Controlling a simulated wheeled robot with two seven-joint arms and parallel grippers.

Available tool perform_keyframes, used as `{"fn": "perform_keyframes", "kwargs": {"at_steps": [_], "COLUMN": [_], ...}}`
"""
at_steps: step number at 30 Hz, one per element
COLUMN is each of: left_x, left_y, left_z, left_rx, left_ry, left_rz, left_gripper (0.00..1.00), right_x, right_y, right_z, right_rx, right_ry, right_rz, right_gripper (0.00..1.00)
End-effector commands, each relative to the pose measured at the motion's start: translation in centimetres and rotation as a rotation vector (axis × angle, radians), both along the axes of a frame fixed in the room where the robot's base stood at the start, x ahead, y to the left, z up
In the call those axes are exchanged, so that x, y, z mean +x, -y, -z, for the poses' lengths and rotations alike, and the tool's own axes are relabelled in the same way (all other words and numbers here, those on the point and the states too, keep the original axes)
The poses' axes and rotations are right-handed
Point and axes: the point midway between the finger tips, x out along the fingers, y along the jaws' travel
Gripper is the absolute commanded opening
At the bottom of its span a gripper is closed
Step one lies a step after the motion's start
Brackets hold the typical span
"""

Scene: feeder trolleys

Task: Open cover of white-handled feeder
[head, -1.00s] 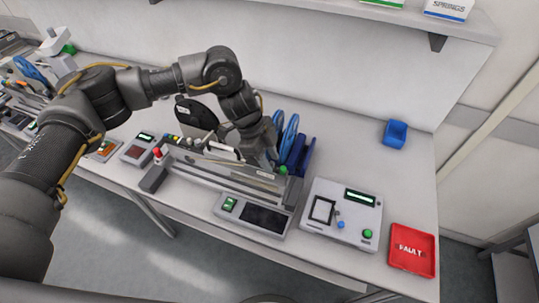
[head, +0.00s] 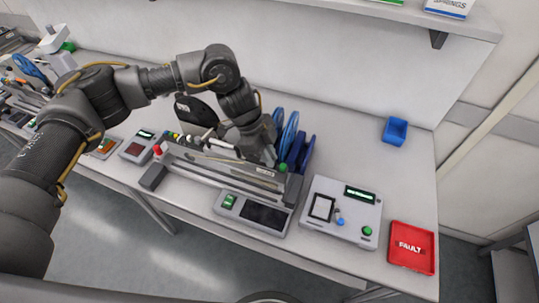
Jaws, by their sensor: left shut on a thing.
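The feeders stand side by side as a long grey bank (head: 225,172) on the bench. Coloured knobs, among them a red one (head: 157,149), line its left end. A white handle piece (head: 206,134) shows on the far side of the bank, just left of my left gripper. My left gripper (head: 264,158) points down over the right part of the bank, beside the blue reels (head: 289,132). It is shut on the feeder's white handle; its fingertips and the exact contact are mostly hidden behind the wrist and feeder bodies. My right gripper is out of view.
A grey device with a dark screen (head: 265,215) sits in front of the bank. A white tester (head: 345,230), a red FAULT tray (head: 412,265) and a blue bin (head: 395,130) are to the right. A shelf (head: 340,12) is above.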

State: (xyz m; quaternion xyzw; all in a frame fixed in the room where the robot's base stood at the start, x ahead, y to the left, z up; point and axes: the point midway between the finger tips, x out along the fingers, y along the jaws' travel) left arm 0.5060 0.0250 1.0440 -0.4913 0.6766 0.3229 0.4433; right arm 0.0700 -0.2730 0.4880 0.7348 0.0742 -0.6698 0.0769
Motion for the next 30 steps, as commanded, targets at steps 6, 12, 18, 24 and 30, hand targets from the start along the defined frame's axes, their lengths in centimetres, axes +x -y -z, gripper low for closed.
{"fn": "perform_keyframes", "kwargs": {"at_steps": [6, 12, 18, 24, 30], "left_x": [0.2, 0.4, 0.7, 1.0, 1.1], "left_y": [-0.5, -1.3, -2.1, -2.8, -3.3], "left_z": [-0.5, -1.3, -2.1, -2.6, -3.0], "left_rx": [-0.096, -0.235, -0.375, -0.484, -0.549], "left_ry": [-0.029, -0.076, -0.120, -0.155, -0.176], "left_rz": [-0.004, -0.005, -0.004, -0.004, -0.003], "left_gripper": [0.00, 0.00, 0.00, 0.00, 0.00], "right_x": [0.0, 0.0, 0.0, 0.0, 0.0], "right_y": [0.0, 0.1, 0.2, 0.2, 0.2], "right_z": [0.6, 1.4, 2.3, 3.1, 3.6], "right_rx": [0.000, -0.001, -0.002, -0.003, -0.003], "right_ry": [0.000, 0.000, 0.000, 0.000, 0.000], "right_rz": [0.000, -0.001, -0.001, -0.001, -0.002], "right_gripper": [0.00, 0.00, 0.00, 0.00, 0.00]}}
